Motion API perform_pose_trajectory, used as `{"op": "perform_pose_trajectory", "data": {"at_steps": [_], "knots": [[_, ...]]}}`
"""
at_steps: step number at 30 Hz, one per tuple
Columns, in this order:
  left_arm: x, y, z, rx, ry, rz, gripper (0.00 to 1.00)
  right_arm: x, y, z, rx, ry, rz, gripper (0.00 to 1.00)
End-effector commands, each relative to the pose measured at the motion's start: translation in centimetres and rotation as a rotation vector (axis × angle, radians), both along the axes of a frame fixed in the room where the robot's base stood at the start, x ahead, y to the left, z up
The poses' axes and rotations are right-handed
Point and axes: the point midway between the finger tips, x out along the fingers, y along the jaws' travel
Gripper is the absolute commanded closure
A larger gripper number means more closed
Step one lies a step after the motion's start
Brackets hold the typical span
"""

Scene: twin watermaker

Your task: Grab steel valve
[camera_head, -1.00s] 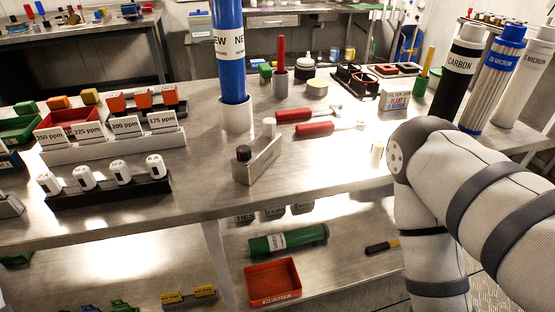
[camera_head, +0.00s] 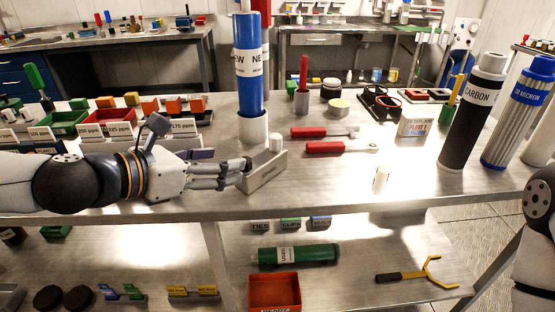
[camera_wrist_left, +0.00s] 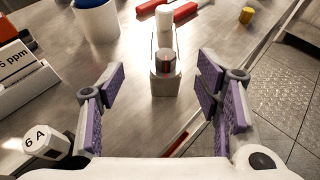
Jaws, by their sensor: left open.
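A grey stand (camera_head: 268,174) on the bench holds two short upright cylinders. The nearer one has a dark top and looks like the steel valve (camera_wrist_left: 165,60); in the head view it is mostly hidden by my fingertips. The other is white (camera_head: 275,143) and stands at the far end. My left gripper (camera_head: 240,176) reaches in from the left beside the stand's near end. In the wrist view its purple-padded fingers (camera_wrist_left: 163,75) are spread to both sides of the near cylinder, with gaps. My right gripper is out of view.
A white cup (camera_head: 253,129) with a tall blue filter stands just behind the stand. Red-handled wrenches (camera_head: 325,147) lie to the right. A small white cylinder (camera_head: 381,180) stands on clear bench further right.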

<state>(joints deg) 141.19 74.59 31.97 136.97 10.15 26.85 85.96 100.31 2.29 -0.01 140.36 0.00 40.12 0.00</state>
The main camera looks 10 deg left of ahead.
Motion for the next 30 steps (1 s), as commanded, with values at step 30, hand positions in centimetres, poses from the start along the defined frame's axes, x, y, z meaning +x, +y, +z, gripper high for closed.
{"op": "perform_pose_trajectory", "data": {"at_steps": [30], "knots": [[9.2, -6.0, -4.7, 0.000, 0.005, 0.000, 0.67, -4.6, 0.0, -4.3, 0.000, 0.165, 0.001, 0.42]]}}
